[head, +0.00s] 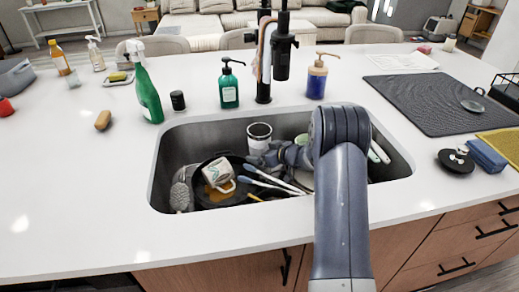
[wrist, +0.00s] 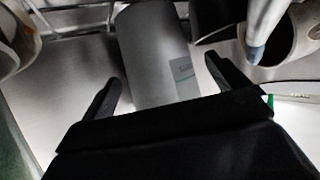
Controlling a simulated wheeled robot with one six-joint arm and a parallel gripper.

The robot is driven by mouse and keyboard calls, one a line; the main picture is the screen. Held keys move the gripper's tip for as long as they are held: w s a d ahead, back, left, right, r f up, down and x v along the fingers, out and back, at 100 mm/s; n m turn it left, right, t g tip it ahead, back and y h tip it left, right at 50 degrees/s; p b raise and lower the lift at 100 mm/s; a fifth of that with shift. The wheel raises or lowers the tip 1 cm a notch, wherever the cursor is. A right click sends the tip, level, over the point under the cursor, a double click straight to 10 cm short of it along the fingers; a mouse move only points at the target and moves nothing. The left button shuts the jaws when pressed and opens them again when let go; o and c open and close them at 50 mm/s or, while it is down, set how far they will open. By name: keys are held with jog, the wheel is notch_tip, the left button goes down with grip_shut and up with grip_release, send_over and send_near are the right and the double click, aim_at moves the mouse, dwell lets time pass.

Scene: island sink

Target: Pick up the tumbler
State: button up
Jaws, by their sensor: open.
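In the wrist view a smooth grey cylinder with a small green-edged label, apparently the tumbler (wrist: 150,40), lies between and beyond my two fingers. My gripper (wrist: 163,70) is open, one finger to each side of it, with no clear contact. In the head view my arm reaches down into the sink, and its wrist hides much of the middle. A pale cylindrical cup (head: 260,131) with a dark rim stands at the sink's back wall, just behind my gripper; I cannot tell if it is the same tumbler.
The sink (head: 165,160) is cluttered. A white mug (head: 217,170) sits in a dark pan (head: 215,200), with long-handled brushes (head: 270,183) beside it. In the wrist view a round container (wrist: 300,40) with a pale handle in it is close on the right. The faucet (head: 264,60) stands behind the sink.

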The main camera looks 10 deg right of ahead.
jog(key=shift+c, duration=0.2)
jog(key=c, duration=1.2)
jog(key=shift+r, duration=0.25)
